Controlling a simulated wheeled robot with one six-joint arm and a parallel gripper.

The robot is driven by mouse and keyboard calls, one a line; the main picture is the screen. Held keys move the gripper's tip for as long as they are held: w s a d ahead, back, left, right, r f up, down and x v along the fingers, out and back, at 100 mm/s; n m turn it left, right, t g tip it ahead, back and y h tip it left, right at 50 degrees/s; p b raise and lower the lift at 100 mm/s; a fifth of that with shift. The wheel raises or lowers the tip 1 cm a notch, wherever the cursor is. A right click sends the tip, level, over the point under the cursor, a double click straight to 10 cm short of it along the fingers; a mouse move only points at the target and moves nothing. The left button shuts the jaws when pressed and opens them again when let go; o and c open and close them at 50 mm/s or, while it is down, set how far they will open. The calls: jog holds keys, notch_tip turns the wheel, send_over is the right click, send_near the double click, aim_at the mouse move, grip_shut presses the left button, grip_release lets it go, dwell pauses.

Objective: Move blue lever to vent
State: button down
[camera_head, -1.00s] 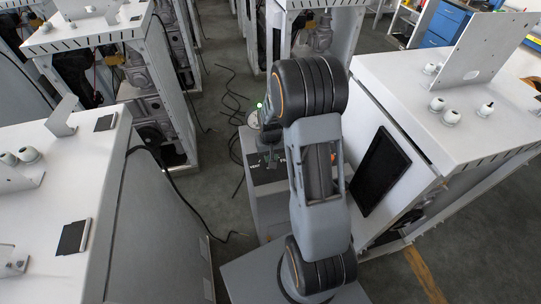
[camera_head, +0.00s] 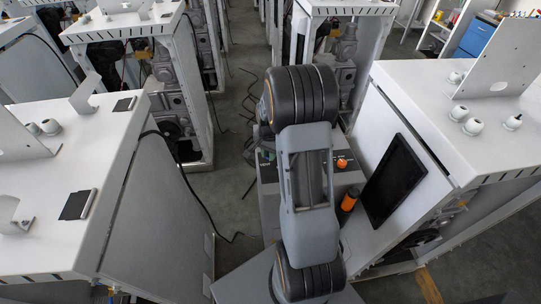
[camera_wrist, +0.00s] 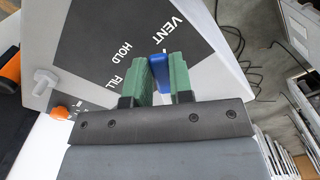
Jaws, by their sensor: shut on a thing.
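In the wrist view the blue lever (camera_wrist: 161,72) stands between the two green finger pads of my gripper (camera_wrist: 163,70), which is shut on it. The dark panel (camera_wrist: 100,45) carries the white words VENT, HOLD and FILL. The lever's visible end is close to the VENT word, by a short white mark. The lever's pivot is hidden behind the gripper. In the head view my arm hides the lever and most of the gripper.
An orange knob (camera_head: 342,163) sits on the panel top, and an orange cylinder (camera_head: 349,200) stands beside it. A white knob (camera_wrist: 45,80) shows in the wrist view. Grey-white cabinets (camera_head: 150,190) stand close on both sides. Black cables lie on the floor.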

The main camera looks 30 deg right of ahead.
jog(key=shift+w+m, duration=0.2)
jog(key=shift+m, duration=0.2)
jog(key=c, duration=1)
grip_release()
jog(key=shift+a, duration=0.1)
jog(key=shift+r, duration=0.1)
notch_tip(320, 180, up, 14)
jog(key=b, duration=0.1)
jog(key=shift+s+f, duration=0.1)
jog(key=shift+f, duration=0.1)
